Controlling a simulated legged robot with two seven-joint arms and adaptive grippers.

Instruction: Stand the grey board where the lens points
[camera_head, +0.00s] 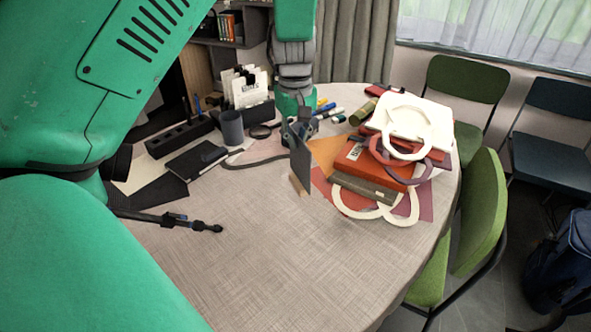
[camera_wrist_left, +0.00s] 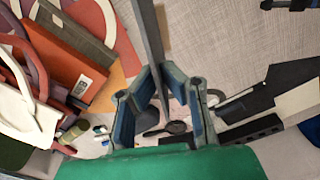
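The grey board (camera_head: 301,160) stands upright with a pale wooden foot (camera_head: 299,186) at its lower edge, right of the table's middle. My left gripper (camera_head: 298,130) has its fingers closed on the board's upper part. In the left wrist view the board (camera_wrist_left: 147,35) runs nearly edge-on up from between the fingers (camera_wrist_left: 163,95). I cannot tell whether the foot touches the table. A black tripod leg (camera_head: 170,219) reaches over the front left of the table. My green arm hides most of the tripod, and no lens can be made out clearly. My right gripper is not in view.
Behind are markers (camera_head: 325,108), a magnifier (camera_head: 262,131), a cup (camera_head: 231,127) and a black organizer (camera_head: 180,138). A dark notebook (camera_head: 196,160) lies left. The table's front middle (camera_head: 270,260) is clear.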

